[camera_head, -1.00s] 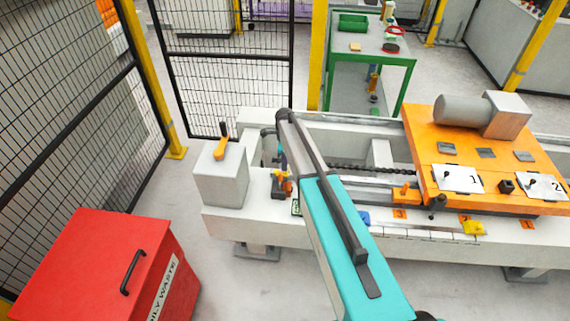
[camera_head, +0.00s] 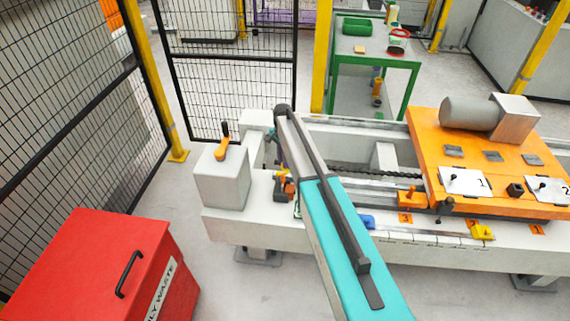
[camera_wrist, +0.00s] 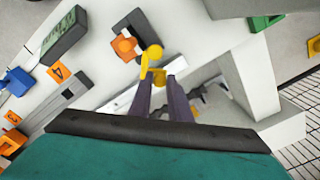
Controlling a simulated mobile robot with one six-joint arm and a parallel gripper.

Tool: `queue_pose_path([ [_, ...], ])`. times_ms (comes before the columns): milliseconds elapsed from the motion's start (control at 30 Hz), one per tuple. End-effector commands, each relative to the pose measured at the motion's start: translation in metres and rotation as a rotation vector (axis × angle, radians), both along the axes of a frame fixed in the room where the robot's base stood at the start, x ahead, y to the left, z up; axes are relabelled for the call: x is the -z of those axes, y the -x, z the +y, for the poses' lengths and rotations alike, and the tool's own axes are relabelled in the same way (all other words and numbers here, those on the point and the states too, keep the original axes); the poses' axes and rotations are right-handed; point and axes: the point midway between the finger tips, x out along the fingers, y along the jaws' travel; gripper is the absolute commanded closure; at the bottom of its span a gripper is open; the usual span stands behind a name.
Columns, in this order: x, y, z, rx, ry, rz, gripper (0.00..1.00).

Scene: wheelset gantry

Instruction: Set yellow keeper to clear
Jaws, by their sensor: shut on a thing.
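The yellow keeper (camera_wrist: 154,53) shows in the wrist view as a small yellow piece with a rounded end, beside an orange block (camera_wrist: 124,46) on a dark plate. My gripper (camera_wrist: 159,78) is shut on the yellow piece, its two dark fingers on either side of it. In the head view the orange block (camera_head: 281,186) sits at the left end of the white gantry bed (camera_head: 240,222). I cannot tell the keeper's exact setting.
An orange carriage (camera_head: 425,150) with a grey motor stands on the bed at right. A grey box (camera_head: 221,184) with an orange lever (camera_head: 221,146) is at the bed's left end. A red waste bin (camera_head: 90,262) stands front left. A blue block (camera_head: 367,221) and a yellow block (camera_head: 482,232) sit along the front rail.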

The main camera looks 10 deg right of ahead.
Motion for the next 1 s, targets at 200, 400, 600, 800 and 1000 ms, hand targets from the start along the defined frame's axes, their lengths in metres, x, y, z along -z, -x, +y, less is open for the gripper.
queue_pose_path([
  [200,0.001,-0.006,0.006,-0.200,0.002,-0.002,1.00],
  [400,0.000,-0.009,0.013,-0.388,0.002,-0.002,1.00],
  [600,0.000,-0.010,0.021,-0.575,0.001,-0.002,1.00],
  [800,0.000,-0.009,0.028,-0.736,0.001,-0.002,1.00],
  [1000,0.000,-0.009,0.032,-0.845,0.000,-0.003,1.00],
])
